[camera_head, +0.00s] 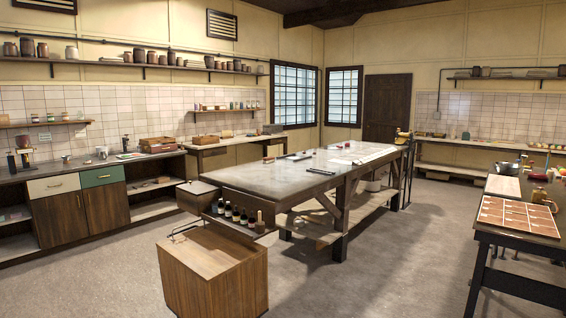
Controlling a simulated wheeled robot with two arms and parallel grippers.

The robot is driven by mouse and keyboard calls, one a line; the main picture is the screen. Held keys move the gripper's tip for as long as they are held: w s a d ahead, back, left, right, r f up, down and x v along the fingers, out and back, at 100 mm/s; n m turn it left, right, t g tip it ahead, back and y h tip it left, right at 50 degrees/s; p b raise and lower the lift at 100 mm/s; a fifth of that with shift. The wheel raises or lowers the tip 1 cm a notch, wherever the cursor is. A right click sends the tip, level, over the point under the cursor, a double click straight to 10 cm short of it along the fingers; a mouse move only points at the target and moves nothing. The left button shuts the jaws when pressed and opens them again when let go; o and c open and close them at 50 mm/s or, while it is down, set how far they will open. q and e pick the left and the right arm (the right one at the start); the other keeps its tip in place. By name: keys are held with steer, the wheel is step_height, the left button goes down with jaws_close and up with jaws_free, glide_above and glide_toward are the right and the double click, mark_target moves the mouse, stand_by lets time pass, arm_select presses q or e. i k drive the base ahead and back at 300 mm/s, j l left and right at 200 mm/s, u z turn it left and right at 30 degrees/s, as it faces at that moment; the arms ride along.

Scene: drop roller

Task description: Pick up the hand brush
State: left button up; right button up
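No hand brush can be made out with certainty. A small brown upright thing (260,222) stands at the right end of a row of dark bottles (235,213) on a low ledge at the near end of the central worktable (245,178). It may be a brush, but it is too small to tell. Dark, thin items (320,171) lie flat on the worktable; I cannot tell what they are. Neither of my grippers is in view.
A wooden box (213,275) stands on the floor in front. A wall counter (60,173) with drawers runs along the left. A dark table (515,240) with a tray of reddish tiles (515,214) stands at right. The floor (400,265) between the tables is clear.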

mark_target(270, 159)
steer(key=i+j+u, duration=0.2)
steer(key=i+u, duration=0.25)
steer(key=i, duration=0.2)
steer(key=i+u, duration=0.45)
steer(key=i, duration=0.25)
steer(key=i+l+u, duration=0.4)
steer(key=i, duration=0.25)
steer(key=i+u, duration=0.25)
steer(key=i, duration=2.25)
steer(key=i+z, duration=0.15)
steer(key=i, duration=0.45)
steer(key=i+z, duration=0.2)
steer(key=i, duration=0.4)
steer(key=i+z, duration=0.15)
steer(key=i, duration=0.4)
steer(key=i+j+z, duration=0.15)
steer(key=i, duration=0.45)
steer(key=i+z, duration=0.4)
steer(key=i, duration=0.25)
steer(key=i+j+z, duration=0.25)
steer(key=i+z, duration=0.15)
steer(key=i, duration=0.2)
steer(key=i+l+z, duration=0.2)
steer(key=z, duration=0.25)
steer(key=i+z, duration=0.85)
steer(key=i+j+z, duration=0.15)
steer(key=z, duration=0.3)
steer(key=i+j+z, duration=0.4)
steer(key=k+l, duration=0.05)
steer(key=l, duration=0.05)
